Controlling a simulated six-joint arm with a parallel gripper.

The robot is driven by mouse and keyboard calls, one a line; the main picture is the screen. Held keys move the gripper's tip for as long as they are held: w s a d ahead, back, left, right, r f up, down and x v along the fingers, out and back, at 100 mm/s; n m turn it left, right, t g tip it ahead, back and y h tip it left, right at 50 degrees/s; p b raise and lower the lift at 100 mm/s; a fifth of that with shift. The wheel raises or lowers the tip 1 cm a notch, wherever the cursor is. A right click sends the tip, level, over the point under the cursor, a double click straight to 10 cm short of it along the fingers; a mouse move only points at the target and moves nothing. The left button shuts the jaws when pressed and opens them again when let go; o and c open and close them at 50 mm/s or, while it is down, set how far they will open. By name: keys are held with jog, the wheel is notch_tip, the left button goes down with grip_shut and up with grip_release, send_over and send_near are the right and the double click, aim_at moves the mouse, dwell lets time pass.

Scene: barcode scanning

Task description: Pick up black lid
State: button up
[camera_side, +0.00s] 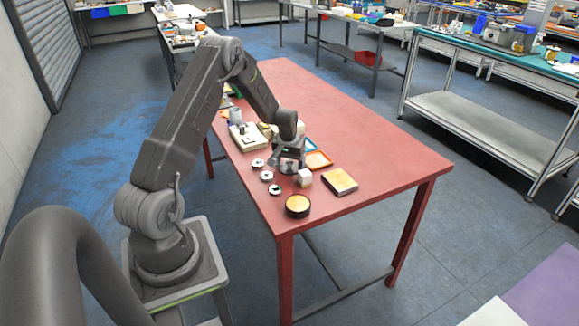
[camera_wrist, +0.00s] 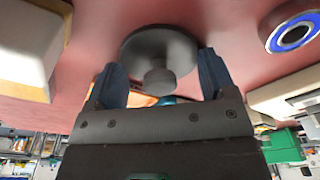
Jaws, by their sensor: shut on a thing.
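The black lid (camera_wrist: 160,55) shows in the wrist view as a dark grey round disc with a short round knob. It lies between the two fingers of my gripper (camera_wrist: 163,75), which is shut on it. In the side view my gripper (camera_side: 289,162) is low over the front part of the red table. The lid is mostly hidden by the gripper there, and I cannot tell whether it touches the table.
On the red table (camera_side: 375,150), a white cube (camera_side: 304,178) stands close right of my gripper. The table's right side is clear.

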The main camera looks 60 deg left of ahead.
jog(key=shift+r, duration=0.15)
notch_tip(320, 180, up, 4)
jog(key=shift+s+a+r, duration=0.15)
jog(key=s+a+r, duration=0.4)
jog(key=s+r, duration=0.2)
jog(key=s, duration=0.4)
send_over(298, 202)
jog(key=shift+f, duration=0.3)
jog(key=shift+s+d+f, duration=0.1)
jog(key=shift+d+f, duration=0.1)
jog(key=shift+f, duration=3)
jog(key=shift+f, duration=0.15)
jog(key=o, duration=0.9)
jog(key=shift+c, duration=0.2)
